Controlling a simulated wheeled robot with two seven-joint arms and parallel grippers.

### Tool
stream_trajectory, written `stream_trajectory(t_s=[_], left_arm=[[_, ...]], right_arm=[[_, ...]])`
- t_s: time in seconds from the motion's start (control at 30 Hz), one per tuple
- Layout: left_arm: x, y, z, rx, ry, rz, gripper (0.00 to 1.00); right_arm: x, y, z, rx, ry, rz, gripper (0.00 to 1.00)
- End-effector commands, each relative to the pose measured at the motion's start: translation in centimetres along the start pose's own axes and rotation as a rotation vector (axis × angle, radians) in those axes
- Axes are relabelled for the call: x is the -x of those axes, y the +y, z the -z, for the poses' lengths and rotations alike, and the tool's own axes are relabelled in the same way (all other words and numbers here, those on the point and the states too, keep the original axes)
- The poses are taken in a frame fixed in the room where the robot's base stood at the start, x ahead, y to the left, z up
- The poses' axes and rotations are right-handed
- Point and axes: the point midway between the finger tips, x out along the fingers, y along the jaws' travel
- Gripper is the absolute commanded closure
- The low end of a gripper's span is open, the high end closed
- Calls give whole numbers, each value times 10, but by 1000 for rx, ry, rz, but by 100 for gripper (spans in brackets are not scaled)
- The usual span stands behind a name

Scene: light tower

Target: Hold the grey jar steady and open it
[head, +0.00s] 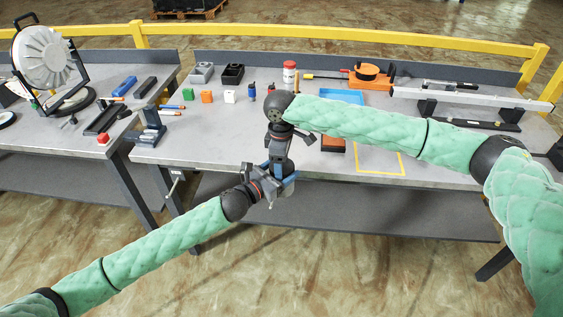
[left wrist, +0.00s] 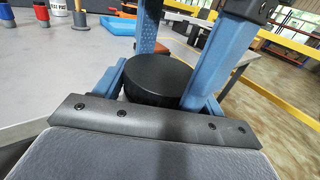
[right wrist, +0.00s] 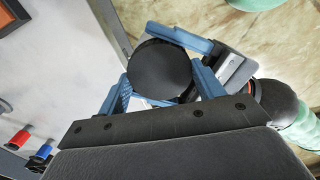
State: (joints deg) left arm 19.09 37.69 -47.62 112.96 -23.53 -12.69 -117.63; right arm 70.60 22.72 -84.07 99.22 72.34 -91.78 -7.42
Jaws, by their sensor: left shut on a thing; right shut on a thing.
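The grey jar shows as a dark, nearly black cylinder in the left wrist view (left wrist: 158,80). Its round top faces the camera in the right wrist view (right wrist: 158,70). In the head view it is mostly hidden by the grippers. My left gripper (head: 272,184) is shut on the jar from the side, with blue fingers on opposite sides. My right gripper (head: 283,163) points down from above, its blue fingers shut on the jar's upper part, crosswise to the left fingers. I see no gap between lid and body.
The jar is held at the front edge of the grey workbench (head: 225,152). Behind it stand coloured blocks (head: 206,96), a blue tray (head: 342,97), a red-and-white bottle (head: 290,75) and an orange tool (head: 370,75). A yellow outlined square (head: 380,174) lies right, beside a brown block (head: 333,145).

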Motion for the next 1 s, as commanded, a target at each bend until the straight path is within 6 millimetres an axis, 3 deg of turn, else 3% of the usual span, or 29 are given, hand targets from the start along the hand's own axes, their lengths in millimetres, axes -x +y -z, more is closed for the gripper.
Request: stream_trajectory(t_s=[0.43, 0.47, 0.53, 0.8, 1.0], left_arm=[[0, 0, -1, 0, -1, 0, 94], [0, 0, -1, 0, -1, 0, 94], [0, 0, -1, 0, -1, 0, 94], [0, 1, -1, -1, 0, -1, 94], [0, 2, 1, -1, 3, -3, 94]], right_arm=[[0, -1, 1, 76, 1, 1, 60], [0, -1, 1, 76, 1, 1, 27], [0, -1, 1, 75, 1, 1, 13], [2, 0, 0, 74, 0, 1, 11], [22, 0, 0, 75, 2, 0, 11]])
